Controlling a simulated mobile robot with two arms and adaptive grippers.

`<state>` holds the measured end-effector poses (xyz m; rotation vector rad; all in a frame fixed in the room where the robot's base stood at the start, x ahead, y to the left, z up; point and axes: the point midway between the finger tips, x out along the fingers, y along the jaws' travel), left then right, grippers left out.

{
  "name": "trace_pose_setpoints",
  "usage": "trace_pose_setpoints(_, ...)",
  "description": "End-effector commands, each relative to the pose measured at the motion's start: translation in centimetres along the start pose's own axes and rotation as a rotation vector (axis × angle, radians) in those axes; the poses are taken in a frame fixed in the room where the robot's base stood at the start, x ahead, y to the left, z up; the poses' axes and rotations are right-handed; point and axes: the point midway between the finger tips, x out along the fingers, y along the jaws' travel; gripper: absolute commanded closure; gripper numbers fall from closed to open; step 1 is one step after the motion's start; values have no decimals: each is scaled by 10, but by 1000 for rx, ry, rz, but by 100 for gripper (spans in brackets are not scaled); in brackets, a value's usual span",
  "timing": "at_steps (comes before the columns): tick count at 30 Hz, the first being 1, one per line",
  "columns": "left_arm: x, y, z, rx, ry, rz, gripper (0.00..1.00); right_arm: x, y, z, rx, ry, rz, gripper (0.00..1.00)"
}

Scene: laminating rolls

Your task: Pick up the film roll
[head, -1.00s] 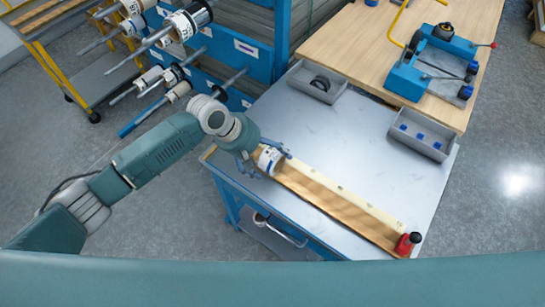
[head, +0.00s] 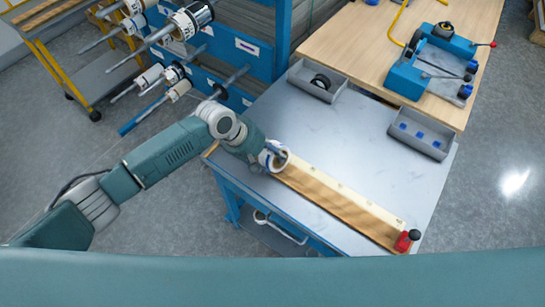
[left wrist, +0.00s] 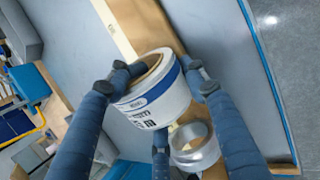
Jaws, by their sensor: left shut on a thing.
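The film roll (head: 284,160) is a white roll with a printed label and a brown core, at the left end of the wooden board on the table. In the left wrist view the film roll (left wrist: 158,97) shows a blue band. My left gripper (head: 272,158) is shut on it, with blue fingers on both sides of the roll in the left wrist view (left wrist: 160,80). I cannot tell whether the roll touches the board. A clear ring-shaped piece (left wrist: 195,150) shows close to the roll. My right gripper is not in view.
The long wooden board (head: 340,208) runs to a red and black item (head: 404,241) at the front right. Grey trays stand at the back (head: 318,82) and right (head: 420,133). A roll rack (head: 215,40) is at the back left. The metal table's middle (head: 350,140) is clear.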

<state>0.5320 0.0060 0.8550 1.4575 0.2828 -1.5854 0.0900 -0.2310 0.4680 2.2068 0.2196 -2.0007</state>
Motion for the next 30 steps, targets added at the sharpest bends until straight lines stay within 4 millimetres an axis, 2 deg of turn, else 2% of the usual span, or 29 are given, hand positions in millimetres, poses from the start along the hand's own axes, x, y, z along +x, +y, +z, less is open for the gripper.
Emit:
trace_pose_setpoints(4, -1, 6, 1, 4, -1, 16, 87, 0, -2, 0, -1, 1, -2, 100)
trace_pose_setpoints(30, 0, 3, 0, 1, 2, 7, 97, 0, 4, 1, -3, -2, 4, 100)
